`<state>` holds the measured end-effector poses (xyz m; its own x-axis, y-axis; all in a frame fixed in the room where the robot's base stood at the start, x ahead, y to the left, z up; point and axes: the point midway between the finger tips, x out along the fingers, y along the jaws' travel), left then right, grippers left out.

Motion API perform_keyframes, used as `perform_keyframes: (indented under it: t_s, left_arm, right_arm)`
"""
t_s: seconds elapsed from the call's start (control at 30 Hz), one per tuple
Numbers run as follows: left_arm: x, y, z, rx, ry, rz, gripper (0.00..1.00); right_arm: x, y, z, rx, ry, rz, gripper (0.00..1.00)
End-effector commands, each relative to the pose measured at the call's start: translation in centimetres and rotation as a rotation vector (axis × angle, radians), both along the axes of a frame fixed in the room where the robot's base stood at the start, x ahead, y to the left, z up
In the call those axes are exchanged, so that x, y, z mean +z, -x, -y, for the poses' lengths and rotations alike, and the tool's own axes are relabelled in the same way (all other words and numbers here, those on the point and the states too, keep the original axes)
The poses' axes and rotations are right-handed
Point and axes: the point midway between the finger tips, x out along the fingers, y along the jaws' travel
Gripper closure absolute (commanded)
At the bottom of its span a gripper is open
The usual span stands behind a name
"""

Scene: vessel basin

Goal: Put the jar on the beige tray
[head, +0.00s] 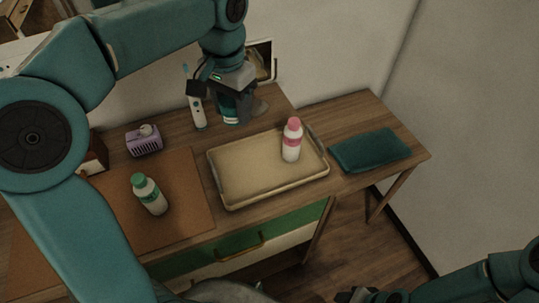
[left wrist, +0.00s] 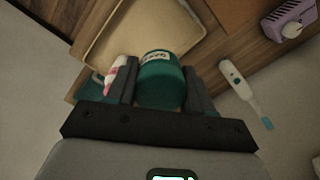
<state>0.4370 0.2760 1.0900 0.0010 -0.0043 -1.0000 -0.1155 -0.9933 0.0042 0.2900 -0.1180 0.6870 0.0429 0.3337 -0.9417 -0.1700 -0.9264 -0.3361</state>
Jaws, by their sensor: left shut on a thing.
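The jar, a teal cylinder with a pale label, shows in the head view (head: 230,108) behind the tray and in the left wrist view (left wrist: 160,80). My left gripper (head: 236,100) is shut on the jar, with one finger on each side of it in the left wrist view. I cannot tell whether the jar touches the table. The beige tray (head: 240,178) lies in front of the jar; it also shows in the left wrist view (left wrist: 120,35). A white bottle with a pink cap (head: 291,141) stands on the tray's right part. My right gripper (head: 357,295) is partly cut off at the bottom edge.
A white and teal electric toothbrush (head: 197,110) stands just left of the jar. A purple box (head: 144,141) and a green-capped bottle (head: 149,194) are further left. A folded teal cloth (head: 370,150) lies right of the tray. The tray's left and middle are clear.

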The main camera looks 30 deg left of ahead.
Motion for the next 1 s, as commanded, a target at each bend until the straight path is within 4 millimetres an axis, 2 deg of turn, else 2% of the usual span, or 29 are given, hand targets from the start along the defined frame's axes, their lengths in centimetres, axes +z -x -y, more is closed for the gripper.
perform_keyframes:
  t_s: [0.07, 0.17, 0.4, 0.6, 0.77, 1.0]
  left_arm:
    - [-0.5, 0.2, 0.0, -0.001, 0.0, -0.001, 0.81]
    - [-2.6, 0.6, 0.0, 0.0, 0.0, -0.004, 0.81]
    - [-9.7, 1.0, 0.0, -0.001, 0.0, -0.007, 0.81]
    - [-14.4, 0.9, 0.1, -0.002, 0.001, -0.003, 0.81]
    - [-15.8, 0.7, 0.0, -0.001, 0.0, -0.001, 0.81]
    - [-19.5, 0.5, 0.1, -0.002, 0.001, -0.002, 0.81]
  right_arm:
    - [-0.1, 0.0, 0.0, -0.001, 0.0, 0.0, 0.53]
    - [-0.5, 0.0, 0.0, -0.001, 0.0, 0.0, 0.53]
    - [-1.2, 0.0, 0.0, -0.001, 0.0, 0.0, 0.53]
    - [-1.5, 0.0, 0.0, -0.001, 0.0, 0.0, 0.53]
    - [-1.5, 0.0, 0.0, -0.001, 0.0, 0.0, 0.53]
    - [-1.7, 0.0, 0.0, -0.001, 0.0, 0.0, 0.53]
